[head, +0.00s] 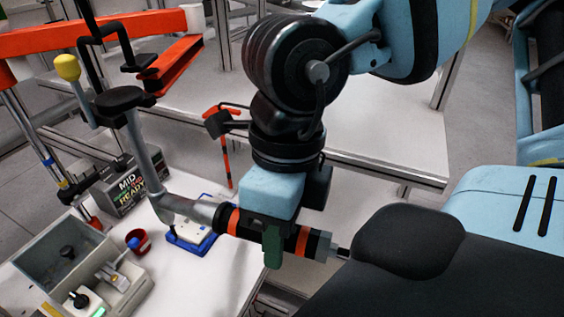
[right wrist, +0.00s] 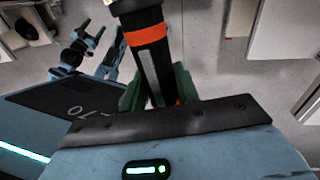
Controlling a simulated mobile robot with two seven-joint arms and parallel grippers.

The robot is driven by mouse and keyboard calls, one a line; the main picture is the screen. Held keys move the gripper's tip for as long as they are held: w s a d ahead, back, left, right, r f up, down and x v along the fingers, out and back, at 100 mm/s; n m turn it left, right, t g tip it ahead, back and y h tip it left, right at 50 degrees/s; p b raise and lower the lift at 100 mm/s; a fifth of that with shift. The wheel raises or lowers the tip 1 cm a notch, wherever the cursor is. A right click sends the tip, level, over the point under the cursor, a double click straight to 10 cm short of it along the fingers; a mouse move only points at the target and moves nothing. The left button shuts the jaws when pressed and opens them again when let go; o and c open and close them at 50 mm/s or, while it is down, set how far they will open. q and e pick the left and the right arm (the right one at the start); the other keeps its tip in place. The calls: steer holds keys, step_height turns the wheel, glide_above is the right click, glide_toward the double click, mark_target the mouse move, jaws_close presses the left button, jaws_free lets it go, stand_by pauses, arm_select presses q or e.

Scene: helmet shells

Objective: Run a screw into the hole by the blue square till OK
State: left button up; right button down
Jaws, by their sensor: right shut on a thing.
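My right gripper (head: 272,245) is shut around a black screwdriver tool (head: 305,242) with orange bands. The tool lies nearly level in the head view, its thin tip pointing right, away from the work table. In the right wrist view the tool (right wrist: 151,60) stands between the green fingers of my right gripper (right wrist: 158,88). A grey jointed support arm (head: 143,160) runs from the tool up to the left. A white part (head: 194,231) sits on a blue fixture (head: 176,241) on the table. The hole, any blue square on the part and any screw are too small to tell.
A display box (head: 130,188) reads "MID READY". A grey bin (head: 38,246), a red cup (head: 138,243) and a small device (head: 120,286) stand on the white table (head: 190,291) at lower left. An orange beam (head: 90,36) and hanging orange tool cross the upper left.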

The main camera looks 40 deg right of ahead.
arm_select(q)
steer(key=shift+g, duration=0.3)
steer(key=s+f+b, duration=0.2)
steer(key=f, duration=0.1)
steer(key=shift+s+f+b, duration=0.2)
steer(key=shift+f+b, duration=0.1)
arm_select(e)
steer(key=w+a, duration=0.4)
steer(key=a, duration=0.1)
steer(key=shift+w+a, duration=0.2)
steer(key=shift+a, duration=0.15)
